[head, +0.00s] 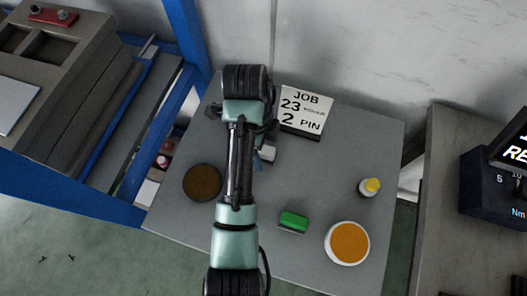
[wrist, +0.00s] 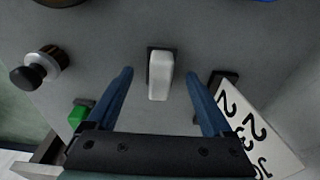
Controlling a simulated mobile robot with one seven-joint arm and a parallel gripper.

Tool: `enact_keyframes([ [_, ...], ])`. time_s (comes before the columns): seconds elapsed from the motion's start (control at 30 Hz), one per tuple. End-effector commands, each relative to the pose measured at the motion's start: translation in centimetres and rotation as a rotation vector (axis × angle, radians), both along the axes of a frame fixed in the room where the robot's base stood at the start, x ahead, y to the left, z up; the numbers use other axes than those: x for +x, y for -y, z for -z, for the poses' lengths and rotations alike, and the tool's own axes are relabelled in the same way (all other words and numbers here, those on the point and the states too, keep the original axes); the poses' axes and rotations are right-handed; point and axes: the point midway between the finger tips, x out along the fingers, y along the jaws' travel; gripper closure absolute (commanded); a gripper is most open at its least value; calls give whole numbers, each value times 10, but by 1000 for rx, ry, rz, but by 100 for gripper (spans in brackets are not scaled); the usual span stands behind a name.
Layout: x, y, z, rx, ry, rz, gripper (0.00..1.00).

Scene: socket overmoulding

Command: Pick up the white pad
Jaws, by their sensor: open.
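The white pad (wrist: 160,82) is a small upright-looking block on a dark base on the grey table, seen in the wrist view. My gripper (wrist: 159,73) is open, with its blue fingers on either side of the pad in the picture and gaps on both sides. Whether the fingertips are down at the pad's height I cannot tell. In the head view the pad (head: 268,153) shows just right of my arm, partly covered by it.
A job sign (head: 303,110) stands behind. A green block (head: 293,221), an orange dish (head: 348,245), a yellow-topped pot (head: 369,187) and a brown dish (head: 202,182) are on the table. A black knob (wrist: 25,78) shows in the wrist view.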

Motion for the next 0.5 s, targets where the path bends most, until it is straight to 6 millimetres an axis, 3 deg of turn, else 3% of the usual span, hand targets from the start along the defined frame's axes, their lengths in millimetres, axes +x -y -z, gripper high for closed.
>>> enact_keyframes([
  [0.1, -1, 1, 13, 0, 0, -2, 15],
  [0.3, 0, 1, 14, 1, 1, -1, 15],
  [0.5, 0, 1, 14, 1, 1, -1, 49],
])
